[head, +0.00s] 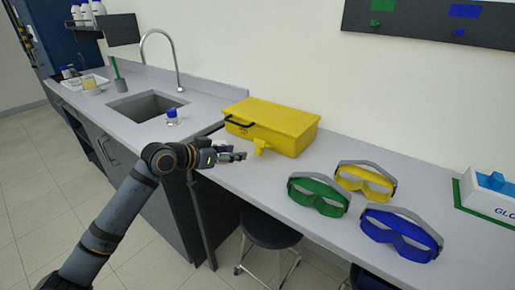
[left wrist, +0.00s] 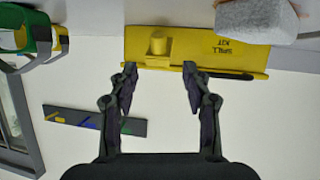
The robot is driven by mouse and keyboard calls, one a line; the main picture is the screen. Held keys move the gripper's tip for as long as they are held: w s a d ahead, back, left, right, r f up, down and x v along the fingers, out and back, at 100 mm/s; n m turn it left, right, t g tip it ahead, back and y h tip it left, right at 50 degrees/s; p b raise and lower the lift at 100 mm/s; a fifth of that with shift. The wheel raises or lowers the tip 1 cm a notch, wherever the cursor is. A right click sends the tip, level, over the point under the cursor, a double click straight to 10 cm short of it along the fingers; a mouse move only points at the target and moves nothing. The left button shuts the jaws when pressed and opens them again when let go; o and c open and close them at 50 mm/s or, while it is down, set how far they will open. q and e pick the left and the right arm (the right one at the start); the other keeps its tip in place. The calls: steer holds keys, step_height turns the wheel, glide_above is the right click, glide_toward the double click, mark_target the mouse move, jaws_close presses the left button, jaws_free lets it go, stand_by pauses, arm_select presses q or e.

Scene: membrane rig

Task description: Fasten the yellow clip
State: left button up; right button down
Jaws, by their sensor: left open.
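The yellow clip (head: 260,146) juts out from the front of the yellow spill kit box (head: 285,112) in the head view. In the left wrist view the clip (left wrist: 158,46) shows on the box face beside the "SPILL KIT" lettering (left wrist: 236,48). My left gripper (head: 240,156) is just to the left of the clip in the head view. In the left wrist view its two fingers (left wrist: 160,88) are spread wide and empty, with the clip past their tips and roughly between them. They appear apart from the clip. My right gripper is not in view.
Green goggles (head: 318,196), yellow goggles (head: 365,181) and blue goggles (head: 400,233) lie right of the box on the grey counter (head: 232,178). A small blue-capped bottle (head: 172,118) stands near the sink (head: 147,106). A stool (head: 270,232) stands below the counter edge.

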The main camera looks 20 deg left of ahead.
mark_target(256, 151)
arm_select(q)
steer(key=x, duration=1)
steer(key=shift+w+d+f+p, duration=0.1)
steer(key=shift+d+f+p, duration=0.05)
steer(key=shift+d+p, duration=0.15)
steer(key=shift+a, duration=0.1)
jaws_close()
